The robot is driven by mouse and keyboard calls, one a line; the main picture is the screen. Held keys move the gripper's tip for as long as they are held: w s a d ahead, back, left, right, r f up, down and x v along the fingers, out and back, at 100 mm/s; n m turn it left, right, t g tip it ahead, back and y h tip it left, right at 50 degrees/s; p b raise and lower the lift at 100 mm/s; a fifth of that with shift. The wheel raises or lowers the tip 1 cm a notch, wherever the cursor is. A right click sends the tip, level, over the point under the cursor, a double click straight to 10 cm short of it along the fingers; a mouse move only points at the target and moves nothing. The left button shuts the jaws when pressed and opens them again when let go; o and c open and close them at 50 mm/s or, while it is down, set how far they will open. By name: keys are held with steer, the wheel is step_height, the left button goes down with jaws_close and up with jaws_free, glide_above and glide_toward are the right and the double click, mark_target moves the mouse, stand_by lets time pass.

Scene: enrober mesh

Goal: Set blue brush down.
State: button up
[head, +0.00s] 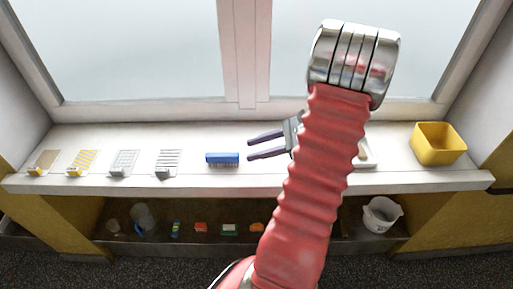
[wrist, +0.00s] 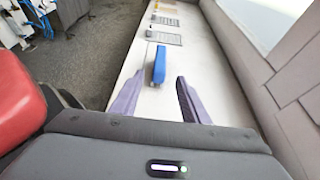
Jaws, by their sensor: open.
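The blue brush (head: 222,158) lies on the white window sill, bristles toward the front edge in the head view. In the wrist view the blue brush (wrist: 159,66) lies lengthwise ahead of the jaws, between their lines. My gripper (head: 250,148) has two purple fingers spread apart and pointing left at the brush. A small gap shows between the fingertips and the brush's right end. In the wrist view my gripper (wrist: 157,82) is open with nothing between its fingers. My red arm hides part of the sill to the right.
Several mesh panels (head: 123,162) lie on the sill left of the brush. A yellow bin (head: 437,144) stands at the right end, and a white tray (head: 366,154) is partly hidden behind my arm. Small items and a white bucket (head: 381,214) sit on the lower shelf.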

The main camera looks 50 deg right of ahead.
stand_by(0.3)
steer(key=w+a+r+n+g+h, duration=0.1)
steer(key=w+a+r+n+g, duration=0.2)
steer(key=a+n, duration=0.5)
steer(key=a+r+n+g+h, duration=0.1)
steer(key=a+r+n+g, duration=0.35)
steer(key=a, duration=0.75)
steer(key=s+a+r+n+t+h, duration=0.1)
steer(key=s+a+r+n+h, duration=0.1)
steer(key=a+n, duration=0.5)
steer(key=s+a+r+n+t+h, duration=0.1)
steer(key=s+a+r+n+h, duration=0.1)
steer(key=a+r+n+h, duration=0.2)
steer(key=a+r+n, duration=0.1)
steer(key=a+n, duration=0.2)
steer(key=n, duration=0.2)
steer(key=shift+s, duration=0.25)
